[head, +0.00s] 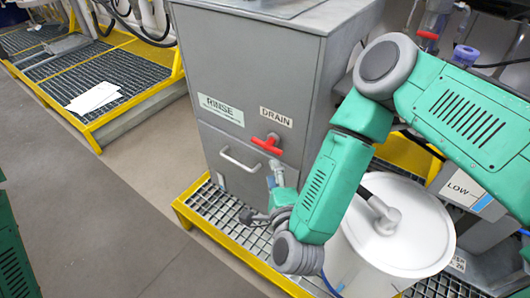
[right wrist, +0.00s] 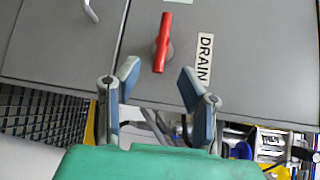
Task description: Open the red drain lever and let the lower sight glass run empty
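The red drain lever (head: 267,145) sits on the front of a grey metal cabinet (head: 265,75), beside a DRAIN label (head: 276,117). In the head view it lies nearly level, tilted slightly down to the right. In the right wrist view the red lever (right wrist: 162,43) appears beyond the fingertips. My right gripper (head: 278,172) is just below the lever, and in its wrist view the gripper (right wrist: 159,79) is open and empty, fingers apart. The lever appears clear of both fingers. I cannot make out the lower sight glass. My left gripper is not in view.
A silver handle (head: 240,161) is on the cabinet front, below a RINSE label (head: 221,110). A white lidded drum (head: 410,235) stands right of my right forearm. A LOW label (head: 459,188) is farther right. Yellow-edged grating (head: 215,213) lies below; grey floor at left is clear.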

